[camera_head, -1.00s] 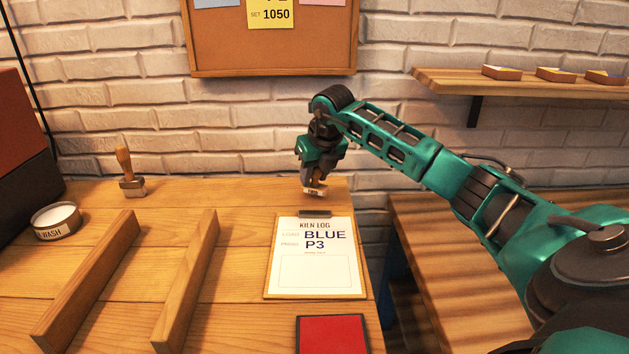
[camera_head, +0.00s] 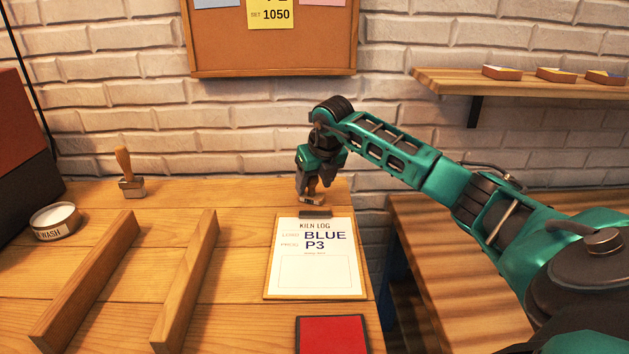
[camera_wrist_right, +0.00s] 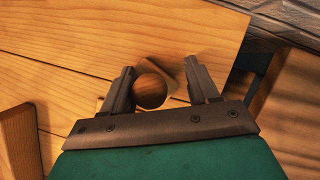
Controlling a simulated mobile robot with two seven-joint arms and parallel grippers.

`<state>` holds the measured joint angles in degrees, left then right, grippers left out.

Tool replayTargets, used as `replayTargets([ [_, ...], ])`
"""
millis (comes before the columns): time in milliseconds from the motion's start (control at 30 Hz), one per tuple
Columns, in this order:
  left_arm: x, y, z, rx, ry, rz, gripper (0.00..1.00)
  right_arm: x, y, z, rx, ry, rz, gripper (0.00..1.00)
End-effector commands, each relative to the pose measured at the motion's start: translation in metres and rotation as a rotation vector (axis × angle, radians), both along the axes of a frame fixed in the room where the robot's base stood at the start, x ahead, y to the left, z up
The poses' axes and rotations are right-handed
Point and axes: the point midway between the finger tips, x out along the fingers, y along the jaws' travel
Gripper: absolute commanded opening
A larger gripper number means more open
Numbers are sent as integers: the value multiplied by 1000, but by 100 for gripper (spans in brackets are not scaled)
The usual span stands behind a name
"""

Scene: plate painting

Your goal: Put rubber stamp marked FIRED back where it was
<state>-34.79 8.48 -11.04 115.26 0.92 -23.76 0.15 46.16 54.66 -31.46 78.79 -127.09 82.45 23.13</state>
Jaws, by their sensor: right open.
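My right gripper (camera_head: 311,192) is low over the back of the table, just behind the clipboard. In the right wrist view the gripper (camera_wrist_right: 168,90) is open, with its fingers on either side of a stamp's round wooden handle (camera_wrist_right: 150,91). In the head view that stamp's base (camera_head: 311,201) shows under the fingers and appears to rest on the table; its marking cannot be read. Another stamp with a wooden handle (camera_head: 124,162) stands upright at the back left. My left gripper is not in view.
The kiln log clipboard (camera_head: 315,285) lies in front of the gripper, with a red pad (camera_head: 332,336) nearer. Two wooden rails (camera_head: 88,280) (camera_head: 186,280) and a wash bowl (camera_head: 56,221) are at left. A brick wall stands behind; the table's right edge is close.

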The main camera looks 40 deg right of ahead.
Motion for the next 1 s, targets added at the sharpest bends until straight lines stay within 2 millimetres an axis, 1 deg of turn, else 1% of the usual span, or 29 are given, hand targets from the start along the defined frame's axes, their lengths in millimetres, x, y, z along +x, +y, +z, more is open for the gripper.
replayTargets([
  [167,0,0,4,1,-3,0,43,-4,1,15,-1,-2,0,60],
  [500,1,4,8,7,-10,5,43,-31,8,81,-1,-4,1,60],
  [600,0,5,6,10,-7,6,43,-37,10,96,-1,-4,1,60],
  [700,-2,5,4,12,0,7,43,-42,11,107,-1,-2,0,60],
  [800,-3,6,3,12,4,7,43,-44,12,112,0,-1,0,60],
  [1000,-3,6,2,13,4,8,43,-46,13,114,0,0,0,60],
])
